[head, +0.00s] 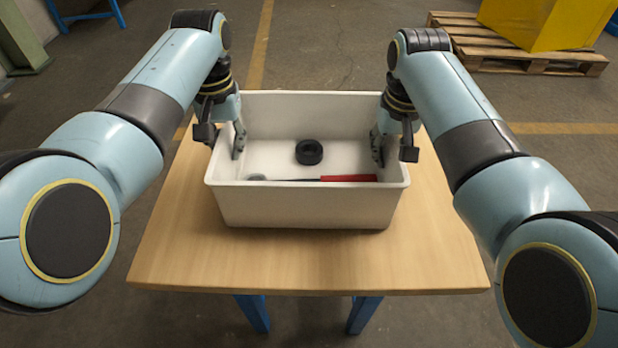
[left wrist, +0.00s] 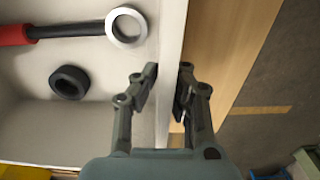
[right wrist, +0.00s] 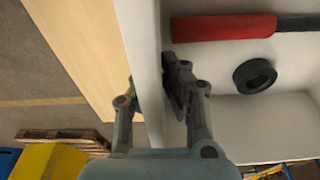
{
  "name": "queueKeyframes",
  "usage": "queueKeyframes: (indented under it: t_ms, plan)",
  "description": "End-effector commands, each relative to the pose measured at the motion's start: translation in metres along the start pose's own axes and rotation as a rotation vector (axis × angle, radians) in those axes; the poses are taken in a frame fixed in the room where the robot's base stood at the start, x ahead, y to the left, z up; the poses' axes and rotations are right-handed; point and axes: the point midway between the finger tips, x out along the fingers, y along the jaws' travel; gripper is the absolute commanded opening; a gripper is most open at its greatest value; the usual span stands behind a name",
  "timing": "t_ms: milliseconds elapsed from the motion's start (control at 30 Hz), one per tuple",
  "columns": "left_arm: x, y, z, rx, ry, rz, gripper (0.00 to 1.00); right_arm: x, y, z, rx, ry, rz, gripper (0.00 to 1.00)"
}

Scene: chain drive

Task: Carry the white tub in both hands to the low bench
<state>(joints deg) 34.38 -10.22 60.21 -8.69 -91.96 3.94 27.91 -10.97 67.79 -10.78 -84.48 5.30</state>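The white tub (head: 305,207) is upright over the wooden top of a blue-legged table (head: 300,265); I see no clear gap below it. Inside lie a black ring (head: 309,152) and a red-handled tool (head: 348,178). A pale ring (left wrist: 127,27) shows at the tool's end in the left wrist view. My left gripper (head: 224,137) has one finger inside and one outside the tub's left wall, and looks closed on it. My right gripper (head: 393,147) straddles the right wall likewise. Its outer finger is partly hidden by the wall in the right wrist view (right wrist: 148,88).
A yellow box (head: 550,22) stands on a wooden pallet (head: 530,62) at the back right. Blue legs (head: 85,15) of something mostly out of view stand at the back left. The floor behind the table is clear. I cannot tell which thing is the low bench.

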Motion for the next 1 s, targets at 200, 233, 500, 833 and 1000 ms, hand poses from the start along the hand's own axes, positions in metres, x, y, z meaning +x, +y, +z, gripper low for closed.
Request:
queueKeyframes:
  t_ms: [200, 233, 500, 833, 1000]
  plan:
    - [0.002, -0.001, 0.0, 0.0, 0.0, -0.001, 0.25, 0.002, 0.0, 0.0, 0.0, 0.001, 0.001, 0.25]
    - [0.002, -0.001, 0.0, 0.0, 0.0, -0.001, 0.29, 0.002, 0.0, 0.0, 0.0, 0.001, 0.001, 0.29]
    - [0.002, 0.0, 0.0, 0.0, 0.0, 0.0, 0.29, 0.002, 0.0, 0.0, 0.0, 0.0, 0.0, 0.29]
    - [-0.011, 0.0, -0.001, 0.0, 0.003, 0.0, 0.29, 0.002, 0.0, 0.0, 0.0, 0.0, 0.0, 0.29]
    - [-0.047, 0.0, -0.002, 0.0, 0.005, 0.001, 0.29, 0.002, 0.0, 0.0, 0.0, 0.0, 0.0, 0.29]
